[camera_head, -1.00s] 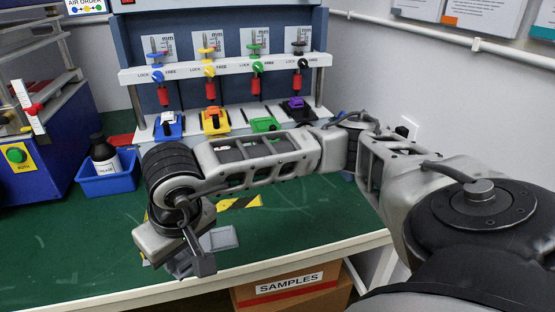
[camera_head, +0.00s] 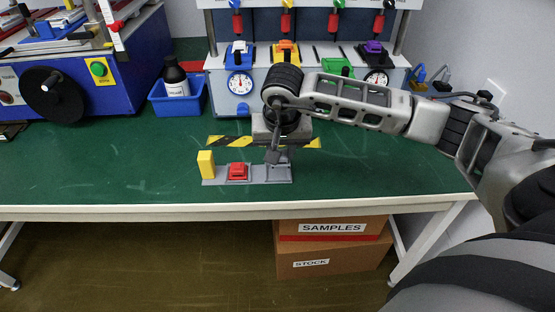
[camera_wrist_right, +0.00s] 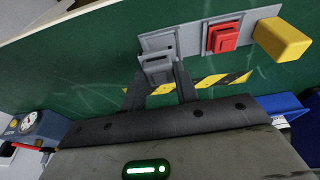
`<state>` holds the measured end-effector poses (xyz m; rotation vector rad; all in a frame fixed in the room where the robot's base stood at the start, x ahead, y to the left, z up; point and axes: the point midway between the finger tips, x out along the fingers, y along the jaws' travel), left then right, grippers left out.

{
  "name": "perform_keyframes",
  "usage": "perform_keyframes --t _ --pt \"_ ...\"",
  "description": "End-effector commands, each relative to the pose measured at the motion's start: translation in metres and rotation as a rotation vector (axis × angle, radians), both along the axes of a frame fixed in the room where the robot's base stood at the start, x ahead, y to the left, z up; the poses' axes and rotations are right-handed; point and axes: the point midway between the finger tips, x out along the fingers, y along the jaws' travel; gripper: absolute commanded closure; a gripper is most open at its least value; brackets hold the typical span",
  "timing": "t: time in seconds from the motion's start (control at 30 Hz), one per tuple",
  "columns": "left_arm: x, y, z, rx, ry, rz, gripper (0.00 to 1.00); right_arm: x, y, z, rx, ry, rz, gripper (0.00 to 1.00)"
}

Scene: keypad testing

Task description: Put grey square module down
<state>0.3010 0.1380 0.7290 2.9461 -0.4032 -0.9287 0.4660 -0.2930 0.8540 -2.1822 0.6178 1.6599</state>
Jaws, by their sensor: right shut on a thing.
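My right gripper (camera_wrist_right: 160,90) is shut on the small grey square module (camera_wrist_right: 157,66), which sits between its fingertips in the wrist view. In the head view the right gripper (camera_head: 274,157) points down at the right end of a grey base (camera_head: 255,181) near the table's front edge. The base carries a red square module (camera_head: 238,171) in the middle and a yellow block (camera_head: 206,163) at the left. The grey module is mostly hidden by the gripper in the head view. I cannot tell whether it touches the base. My left gripper is out of view.
A yellow-black striped strip (camera_head: 228,141) lies behind the base. A blue bin (camera_head: 177,103) with a dark bottle (camera_head: 176,78) stands further back left. A test panel with coloured clamps (camera_head: 285,50) stands at the back. The green tabletop (camera_head: 90,165) is clear at left.

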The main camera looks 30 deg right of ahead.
Motion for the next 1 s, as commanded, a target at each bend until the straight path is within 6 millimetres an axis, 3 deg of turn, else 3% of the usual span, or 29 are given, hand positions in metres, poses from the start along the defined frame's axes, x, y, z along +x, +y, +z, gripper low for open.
perform_keyframes --t 0.33,0.53,0.9,0.93,1.0 --pt "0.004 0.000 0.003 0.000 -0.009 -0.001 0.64 0.021 -0.004 -0.027 0.002 0.001 0.001 0.92" --pt "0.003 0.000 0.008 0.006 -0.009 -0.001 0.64 0.019 -0.004 -0.053 0.001 0.003 0.002 0.92" --pt "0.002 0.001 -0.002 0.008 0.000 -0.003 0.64 0.020 -0.005 -0.060 0.000 -0.001 0.002 0.92" --pt "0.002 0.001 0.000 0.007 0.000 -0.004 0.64 0.020 -0.005 -0.059 0.000 -0.001 0.002 0.64" --pt "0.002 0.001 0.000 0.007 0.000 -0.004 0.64 0.020 -0.004 -0.058 0.000 0.000 0.002 0.48"
